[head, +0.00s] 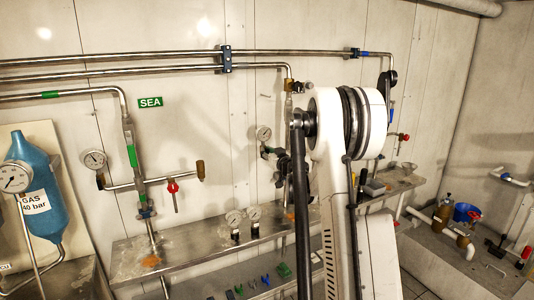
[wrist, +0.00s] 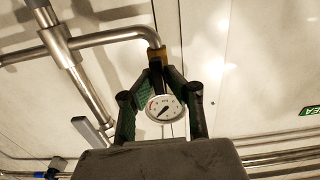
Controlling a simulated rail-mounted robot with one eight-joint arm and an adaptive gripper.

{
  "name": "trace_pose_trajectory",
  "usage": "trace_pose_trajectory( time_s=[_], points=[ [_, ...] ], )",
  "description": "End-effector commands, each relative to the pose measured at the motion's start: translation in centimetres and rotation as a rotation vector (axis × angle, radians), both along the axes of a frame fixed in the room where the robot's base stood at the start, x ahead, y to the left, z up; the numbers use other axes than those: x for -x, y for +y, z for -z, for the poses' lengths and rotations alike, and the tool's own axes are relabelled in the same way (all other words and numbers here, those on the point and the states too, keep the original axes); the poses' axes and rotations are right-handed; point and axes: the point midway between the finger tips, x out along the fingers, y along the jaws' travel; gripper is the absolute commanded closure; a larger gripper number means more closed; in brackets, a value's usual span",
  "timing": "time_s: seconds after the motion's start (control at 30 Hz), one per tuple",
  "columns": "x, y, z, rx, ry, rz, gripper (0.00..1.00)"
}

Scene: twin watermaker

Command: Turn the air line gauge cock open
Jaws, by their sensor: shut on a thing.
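In the wrist view a round white dial gauge (wrist: 165,107) shows between the green-lined fingers of my gripper (wrist: 171,72). A brass fitting (wrist: 156,58) at a steel pipe's end lies just past the fingertips. The fingers close in on the stem area beside this fitting, which I take to be the air line gauge cock; its handle is hidden, so I cannot read its angle. In the head view the gauge (head: 263,133) sits on the wall left of my arm. My gripper (head: 274,153) is a dark shape just below it, partly hidden by my arm.
A red-handled valve (head: 173,187) and another gauge (head: 94,159) are on pipework further left. A blue cylinder (head: 38,190) is at far left. Steel pipes (head: 150,60) run along the wall above.

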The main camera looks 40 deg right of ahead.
Motion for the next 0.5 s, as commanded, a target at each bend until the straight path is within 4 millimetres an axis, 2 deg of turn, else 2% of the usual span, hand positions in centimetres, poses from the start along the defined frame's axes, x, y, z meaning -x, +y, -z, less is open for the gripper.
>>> trace_pose_trajectory(
  time_s=[0.03,0.17,0.5],
  points=[
    [0.01,0.0,0.0,0.0,0.0,0.0,0.86],
    [0.01,-0.01,0.0,0.0,0.0,0.0,0.7],
    [0.49,0.1,-0.01,-0.001,0.0,0.0,0.7]
  ],
)
